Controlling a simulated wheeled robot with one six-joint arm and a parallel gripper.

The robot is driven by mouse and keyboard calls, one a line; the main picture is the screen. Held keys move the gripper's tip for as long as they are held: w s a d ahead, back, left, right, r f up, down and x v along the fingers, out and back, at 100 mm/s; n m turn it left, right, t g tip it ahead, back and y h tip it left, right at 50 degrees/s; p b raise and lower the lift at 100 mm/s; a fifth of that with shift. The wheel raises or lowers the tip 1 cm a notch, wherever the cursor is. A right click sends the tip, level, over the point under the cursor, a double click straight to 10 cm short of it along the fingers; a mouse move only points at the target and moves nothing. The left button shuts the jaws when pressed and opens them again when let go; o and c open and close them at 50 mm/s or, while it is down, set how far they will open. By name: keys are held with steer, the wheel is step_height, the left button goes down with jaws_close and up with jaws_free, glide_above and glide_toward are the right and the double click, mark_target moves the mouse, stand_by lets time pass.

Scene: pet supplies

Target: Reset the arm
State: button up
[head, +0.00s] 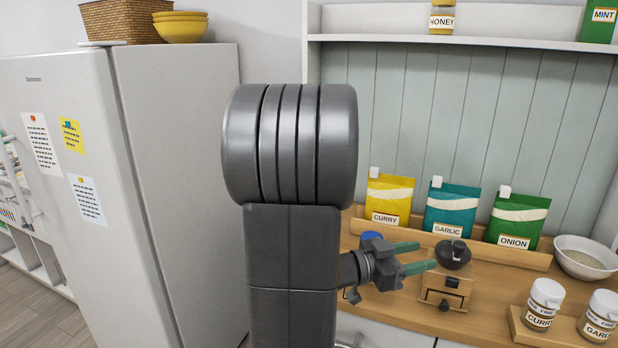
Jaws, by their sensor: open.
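My gripper (412,257) is in the head view, just right of my dark arm link, above the wooden counter. Its two green fingers point right and stand apart, open, with nothing seen between them. A wooden grinder with a dark top (447,285) stands by the fingertips; I cannot tell whether they touch it. My large dark arm link fills the middle of the view and hides part of the counter and wall.
Yellow curry (389,200), teal garlic (451,210) and green onion (515,220) packets stand in a wooden rack behind the grinder. A white bowl (586,258) and labelled jars (543,304) are to the right. A fridge (175,150) stands left; a shelf (470,41) is above.

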mark_target(462, 251)
steer(key=d, duration=0.3)
steer(key=w+d, duration=0.1)
steer(key=d, duration=0.3)
steer(key=d+p, duration=0.1)
steer(key=d, duration=0.3)
steer(key=shift+w, duration=0.4)
steer(key=s+a+b, duration=0.1)
steer(key=s+a, duration=0.1)
steer(key=a, duration=1.2)
steer(key=shift+n+t, duration=0.3)
steer(key=shift+t, duration=0.2)
steer(key=x, duration=0.9)
steer(key=s+x, duration=0.1)
steer(key=x, duration=0.4)
steer(key=shift+d+f, duration=0.35)
steer(key=shift+d, duration=0.05)
steer(key=shift+s+d+r+n+t+y+b, duration=0.1)
steer(key=shift+s+d+n+t+y+b, duration=0.15)
steer(key=shift+n+t+b, duration=0.5)
steer(key=shift+d+n+t+y+b, duration=0.25)
steer(key=shift+t+y+b, duration=0.1)
steer(key=shift+t+b, duration=0.35)
steer(key=shift+r+n+t, duration=0.15)
steer(key=shift+n+t, duration=0.15)
steer(key=shift+t, duration=0.15)
